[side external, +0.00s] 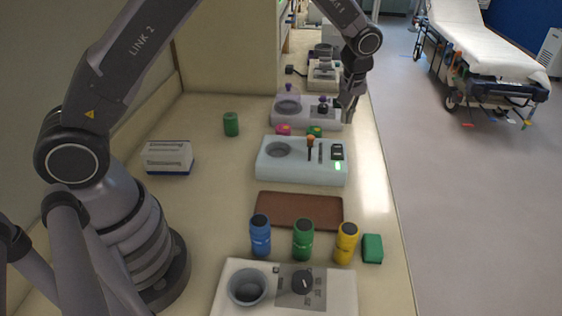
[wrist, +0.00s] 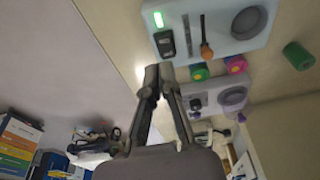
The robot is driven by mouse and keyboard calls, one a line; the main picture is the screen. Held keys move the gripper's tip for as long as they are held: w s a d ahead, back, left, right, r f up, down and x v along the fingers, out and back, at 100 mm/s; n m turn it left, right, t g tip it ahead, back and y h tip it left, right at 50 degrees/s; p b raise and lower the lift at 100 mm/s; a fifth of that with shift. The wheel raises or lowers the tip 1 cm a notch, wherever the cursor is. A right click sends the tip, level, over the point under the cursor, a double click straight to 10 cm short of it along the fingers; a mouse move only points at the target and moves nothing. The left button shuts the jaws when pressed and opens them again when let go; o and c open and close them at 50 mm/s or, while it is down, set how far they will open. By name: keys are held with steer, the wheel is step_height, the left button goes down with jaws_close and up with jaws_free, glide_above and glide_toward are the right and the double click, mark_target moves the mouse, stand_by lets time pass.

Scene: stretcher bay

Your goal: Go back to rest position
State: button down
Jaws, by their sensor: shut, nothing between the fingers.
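My gripper (side external: 350,98) is raised over the far right part of the counter, near its right edge, next to the purple-knobbed device (side external: 292,110). In the wrist view my gripper (wrist: 158,72) has its fingers together with nothing between them. It is apart from the white device with the orange-topped lever (side external: 280,170), which also shows in the wrist view (wrist: 222,22). My arm reaches from its base at the left across the back of the counter.
Blue (side external: 260,236), green (side external: 303,240) and yellow (side external: 346,243) bottles stand in front of a brown mat (side external: 270,209). A green block (side external: 372,249), a white box (side external: 168,157) and a green cylinder (side external: 231,124) stand nearby. A stretcher (side external: 480,35) is beyond the counter.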

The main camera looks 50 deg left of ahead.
steer(key=shift+r, duration=0.1)
steer(key=s+a+r+m+t+h, duration=0.1)
steer(key=s+a+r+m, duration=0.15)
steer(key=s+r, duration=0.55)
steer(key=s+a+r+m+t, duration=0.1)
steer(key=s+a+r, duration=0.2)
steer(key=s+r, duration=0.55)
steer(key=s+r+m+t, duration=0.1)
steer(key=s+m, duration=0.1)
steer(key=s, duration=0.7)
steer(key=s+a+r+m, duration=0.1)
steer(key=s+r+m, duration=0.1)
steer(key=s, duration=0.7)
steer(key=shift+s+a+m+t+h, duration=0.3)
steer(key=shift+s+m+t+h, duration=0.1)
steer(key=shift+m, duration=0.35)
steer(key=shift+r, duration=0.1)
steer(key=c, duration=1.8)
jaws_free()
